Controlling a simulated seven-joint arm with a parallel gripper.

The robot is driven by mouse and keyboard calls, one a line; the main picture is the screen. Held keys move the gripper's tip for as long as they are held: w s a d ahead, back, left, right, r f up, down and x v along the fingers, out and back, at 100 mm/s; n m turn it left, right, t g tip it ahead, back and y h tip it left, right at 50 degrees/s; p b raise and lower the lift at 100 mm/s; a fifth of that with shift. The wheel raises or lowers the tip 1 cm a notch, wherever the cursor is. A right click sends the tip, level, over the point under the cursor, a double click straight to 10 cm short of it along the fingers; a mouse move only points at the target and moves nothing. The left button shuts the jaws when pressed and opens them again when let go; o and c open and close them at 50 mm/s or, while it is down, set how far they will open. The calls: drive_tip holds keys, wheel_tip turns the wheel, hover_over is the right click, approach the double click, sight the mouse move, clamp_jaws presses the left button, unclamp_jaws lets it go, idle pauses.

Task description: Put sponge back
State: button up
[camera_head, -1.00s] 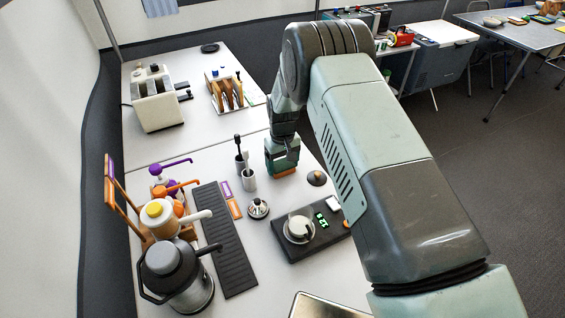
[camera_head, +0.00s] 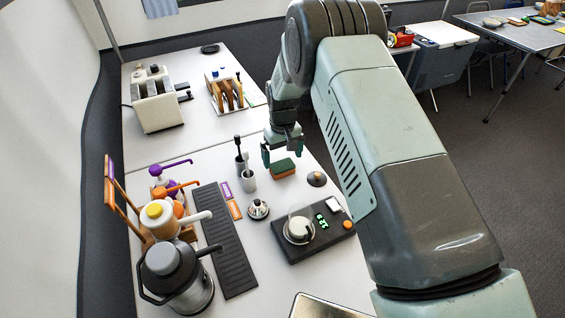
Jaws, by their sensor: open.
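The sponge (camera_head: 283,168), green on top with an orange-brown lower layer, lies flat on the white table. It is right of a white cup and near the table's right edge. My gripper (camera_head: 281,155) is open and empty, pointing down just above and behind the sponge. The sponge is clear of the fingers as far as I can see.
A white cup with a dark brush (camera_head: 248,178) stands left of the sponge. A black scale (camera_head: 312,233) and a small dark knob (camera_head: 317,179) are nearer. A black drip mat (camera_head: 226,240), pump bottles and a grey jug (camera_head: 177,275) stand left. A toaster (camera_head: 157,104) is at the back.

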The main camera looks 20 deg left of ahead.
wheel_tip(320, 180, up, 9)
wheel_tip(320, 180, up, 14)
drive_tip(key=m+t, duration=0.1)
drive_tip(key=m, duration=0.1)
hover_over(283, 165)
drive_tip(key=d, duration=0.8)
drive_tip(key=s+d+r+m+t, duration=0.1)
drive_tip(key=s+d+r, duration=0.2)
drive_tip(key=d+r, duration=0.25)
drive_tip(key=s+d+r+m, duration=0.1)
drive_tip(key=s+d+r, duration=0.3)
drive_tip(key=r, duration=0.2)
drive_tip(key=s+d+r+m+t, duration=0.1)
drive_tip(key=s+d+r+m, duration=0.1)
drive_tip(key=s+d, duration=0.5)
drive_tip(key=s+d+r+m+t, duration=0.2)
drive_tip(key=s+d, duration=0.5)
drive_tip(key=s, duration=0.8)
drive_tip(key=shift+s+r+m+t, duration=0.2)
drive_tip(key=shift+r+m+t, duration=0.1)
drive_tip(key=shift+r, duration=0.15)
